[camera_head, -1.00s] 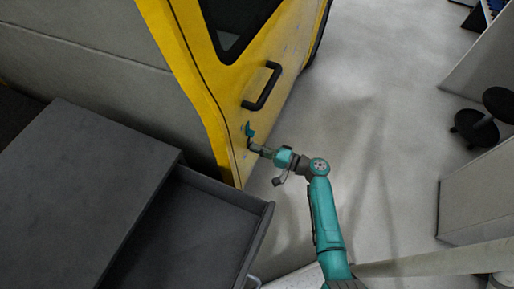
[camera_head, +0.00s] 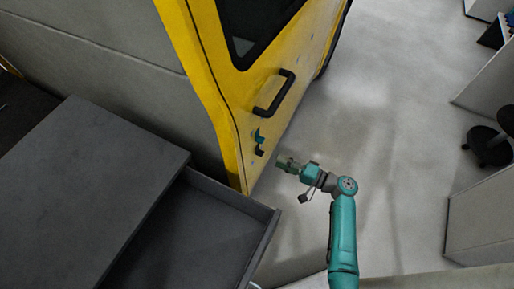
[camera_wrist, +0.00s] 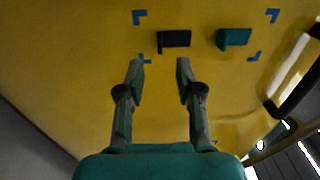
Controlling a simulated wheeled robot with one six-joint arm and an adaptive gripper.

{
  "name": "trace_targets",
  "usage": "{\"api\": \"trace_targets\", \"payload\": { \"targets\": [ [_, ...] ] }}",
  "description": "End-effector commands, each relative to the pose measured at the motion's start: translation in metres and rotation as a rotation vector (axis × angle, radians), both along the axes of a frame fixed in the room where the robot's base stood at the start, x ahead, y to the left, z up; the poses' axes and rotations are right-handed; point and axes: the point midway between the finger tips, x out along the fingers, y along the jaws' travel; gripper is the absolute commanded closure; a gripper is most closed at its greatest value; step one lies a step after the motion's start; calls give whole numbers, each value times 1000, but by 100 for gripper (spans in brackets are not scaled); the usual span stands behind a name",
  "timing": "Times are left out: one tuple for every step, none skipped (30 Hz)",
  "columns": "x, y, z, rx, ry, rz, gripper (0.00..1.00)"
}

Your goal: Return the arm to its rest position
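My gripper (camera_wrist: 159,75) is open and empty in the wrist view, its two fingers apart and pointing at the yellow door panel. In the head view my gripper (camera_head: 282,160) hangs at the end of the teal arm, a short gap to the right of the yellow door (camera_head: 225,95). On the door are a black block (camera_wrist: 174,39) and a teal block (camera_wrist: 233,38), side by side between blue corner marks (camera_wrist: 140,17). In the head view the teal piece (camera_head: 259,135) sits above the black piece (camera_head: 259,152).
A dark grey cabinet (camera_head: 80,190) with an open drawer (camera_head: 268,232) stands at the left and below the gripper. The door has a black handle (camera_head: 274,93). A black stool (camera_head: 488,145) and pale cabinets (camera_head: 485,215) are at the right. The floor (camera_head: 400,120) between is clear.

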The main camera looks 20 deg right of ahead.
Motion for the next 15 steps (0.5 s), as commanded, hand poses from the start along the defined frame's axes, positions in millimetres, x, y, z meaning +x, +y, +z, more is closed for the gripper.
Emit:
{"api": "trace_targets", "payload": {
  "targets": [
    [-6, -8, 0, -1, 1, -5, 65],
    [-10, -11, 0, 0, 0, -4, 65],
    [-14, -16, 0, -1, 1, -5, 65],
    [-18, -18, 0, 0, 1, -4, 65],
    [-20, -21, 0, 0, 0, -4, 65],
    [-23, -25, 0, 0, 0, -3, 65],
    [-26, -27, 0, 0, 0, -3, 65],
    [-28, -29, 0, 0, 0, -3, 65],
    [-30, -31, 0, 0, 0, -3, 65],
    [-32, -32, 0, 0, 0, -2, 65],
    [-33, -34, 0, 0, 0, -1, 65],
    [-34, -35, 0, 0, 0, -1, 65],
    [-35, -36, 0, 0, 0, -1, 65],
    [-36, -36, 0, 0, 0, -1, 65],
    [-36, -36, 0, 0, 0, 0, 65]
  ]
}}
